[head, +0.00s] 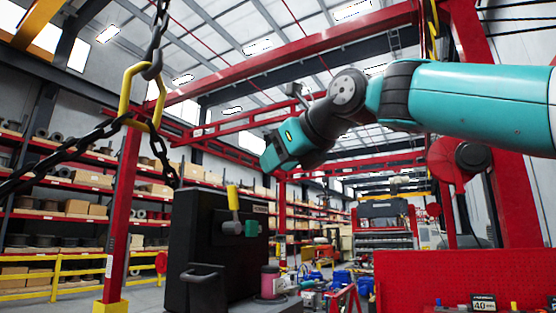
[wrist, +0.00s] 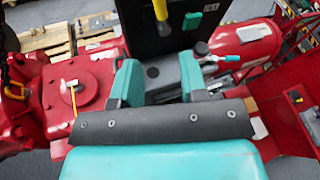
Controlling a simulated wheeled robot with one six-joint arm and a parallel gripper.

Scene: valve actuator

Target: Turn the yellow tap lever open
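The yellow tap lever (head: 233,197) stands roughly upright on the front of a black cabinet (head: 190,240), with a grey metal part below it. A green fitting (head: 251,228) sits just to its right. In the wrist view the yellow lever (wrist: 160,10) shows at the top edge, partly cut off, with the green fitting (wrist: 192,20) beside it. My gripper (wrist: 158,62) is open, its two teal fingers apart, and the lever lies beyond the fingertips, not between them. In the head view my gripper (head: 283,148) is above and right of the lever; its fingers cannot be made out.
A grey handle (head: 201,273) juts from the cabinet's lower front. A chain with a yellow link (head: 140,97) hangs at the left. A red panel (head: 450,275) stands at the lower right. A red tank (wrist: 245,45) lies right of my fingers. Shelves line the back left.

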